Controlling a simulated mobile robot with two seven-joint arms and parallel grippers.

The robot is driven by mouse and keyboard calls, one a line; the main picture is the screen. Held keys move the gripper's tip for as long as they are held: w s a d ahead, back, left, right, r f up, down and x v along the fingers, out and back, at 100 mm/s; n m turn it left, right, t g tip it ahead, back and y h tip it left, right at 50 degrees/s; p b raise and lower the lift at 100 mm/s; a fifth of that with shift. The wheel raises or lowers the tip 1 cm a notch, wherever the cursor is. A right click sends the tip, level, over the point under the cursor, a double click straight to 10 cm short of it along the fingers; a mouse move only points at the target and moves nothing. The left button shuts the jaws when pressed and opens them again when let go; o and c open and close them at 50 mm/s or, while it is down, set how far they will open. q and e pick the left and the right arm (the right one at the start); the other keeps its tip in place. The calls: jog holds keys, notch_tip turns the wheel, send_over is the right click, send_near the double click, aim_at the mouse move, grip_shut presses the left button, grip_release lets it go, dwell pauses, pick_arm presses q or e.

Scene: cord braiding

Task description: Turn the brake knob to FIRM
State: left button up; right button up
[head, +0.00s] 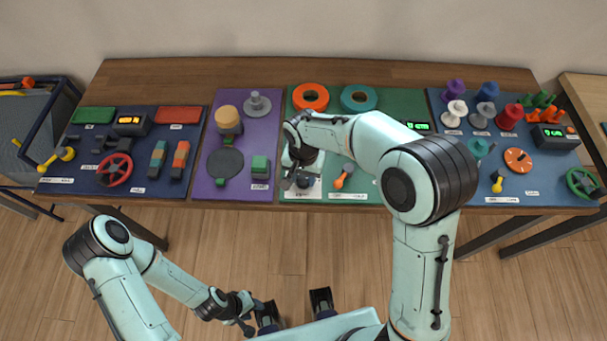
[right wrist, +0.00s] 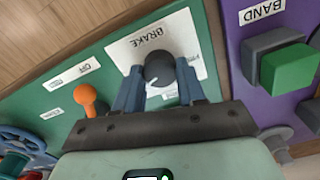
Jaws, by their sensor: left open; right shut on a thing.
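The dark round brake knob (right wrist: 158,68) sits on a white plate marked BRAKE (right wrist: 138,45). My right gripper (right wrist: 159,88) is shut on the knob, with one blue-grey finger on each side. A pale pointer mark shows on the knob's near side, towards the lower left of the right wrist view. Small print at the plate's right edge is partly hidden by a finger, and I cannot read it surely. In the head view my right gripper (head: 302,172) is at the white plate's (head: 313,189) front area. My left gripper (head: 257,314) is open and empty, low in front of the bench.
An orange-tipped lever (right wrist: 86,97) stands left of the knob in the right wrist view. A green block on a grey base (right wrist: 285,68), by a BAND label, is to the right. The bench (head: 180,70) holds several other controls. The floor in front is clear.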

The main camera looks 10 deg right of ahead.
jog(key=shift+n, duration=0.4)
jog(key=n, duration=0.6)
jog(key=shift+r+p, duration=0.1)
jog(key=shift+p, duration=0.25)
jog(key=n+p, duration=0.1)
jog(key=n, duration=0.6)
jog(key=o, duration=1.1)
jog(key=shift+c, duration=0.2)
jog(key=shift+a, duration=0.1)
